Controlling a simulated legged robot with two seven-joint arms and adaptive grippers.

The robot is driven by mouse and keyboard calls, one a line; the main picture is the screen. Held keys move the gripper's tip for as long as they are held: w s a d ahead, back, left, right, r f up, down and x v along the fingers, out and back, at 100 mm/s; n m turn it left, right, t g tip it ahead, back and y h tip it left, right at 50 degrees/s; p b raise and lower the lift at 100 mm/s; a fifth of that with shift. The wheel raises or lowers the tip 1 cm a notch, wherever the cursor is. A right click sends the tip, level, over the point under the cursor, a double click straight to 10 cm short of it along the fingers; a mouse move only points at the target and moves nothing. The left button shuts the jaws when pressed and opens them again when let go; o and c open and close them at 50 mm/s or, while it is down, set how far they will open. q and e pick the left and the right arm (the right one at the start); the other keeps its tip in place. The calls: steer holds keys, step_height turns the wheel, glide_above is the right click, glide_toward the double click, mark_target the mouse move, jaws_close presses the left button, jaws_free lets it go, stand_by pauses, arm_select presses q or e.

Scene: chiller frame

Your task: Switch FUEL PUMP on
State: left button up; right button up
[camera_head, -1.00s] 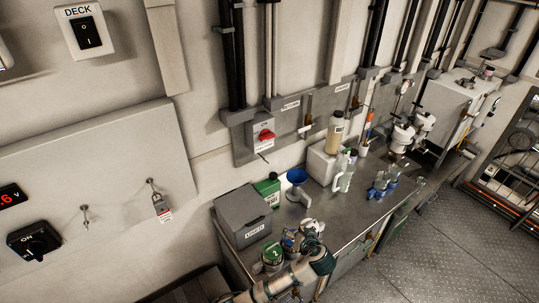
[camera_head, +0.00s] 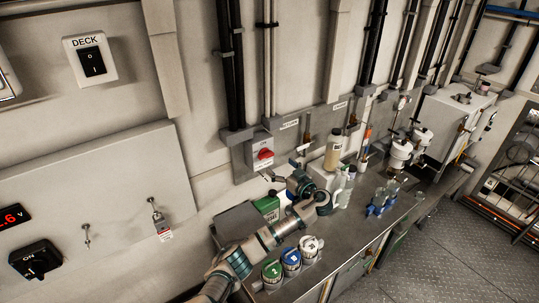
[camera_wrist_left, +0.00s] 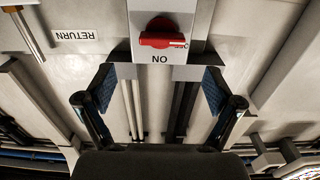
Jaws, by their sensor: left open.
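A grey switch box with a red rotary knob (camera_head: 265,154) is on the wall panel above the bench. An ON mark shows on it; I cannot read a FUEL PUMP label. In the left wrist view the red knob (camera_wrist_left: 162,40) lies crosswise, and the ON mark appears upside down below it. My left gripper (camera_head: 272,178) is just below the box in the head view. In the wrist view its two blue-padded fingers (camera_wrist_left: 158,82) are spread wide, with nothing between them touching; the knob is beyond the fingertips, roughly centred. My right gripper is not in view.
The steel bench (camera_head: 335,236) below holds several colored-lid jars (camera_head: 291,258), a green container (camera_head: 268,206), bottles (camera_head: 333,150) and blue-based glassware (camera_head: 377,203). A DECK switch (camera_head: 90,62) and a black rotary switch (camera_head: 36,260) are at left. Vertical pipes run above the box.

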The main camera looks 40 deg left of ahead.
mark_target(268, 156)
arm_select(q)
steer(key=p+x, duration=0.1)
steer(key=x, duration=0.6)
steer(key=shift+a+f, duration=0.2)
steer(key=shift+a, duration=0.4)
steer(key=shift+d, duration=0.2)
steer(key=shift+d+r, duration=0.1)
steer(key=shift+d, duration=0.1)
steer(key=c, duration=1.1)
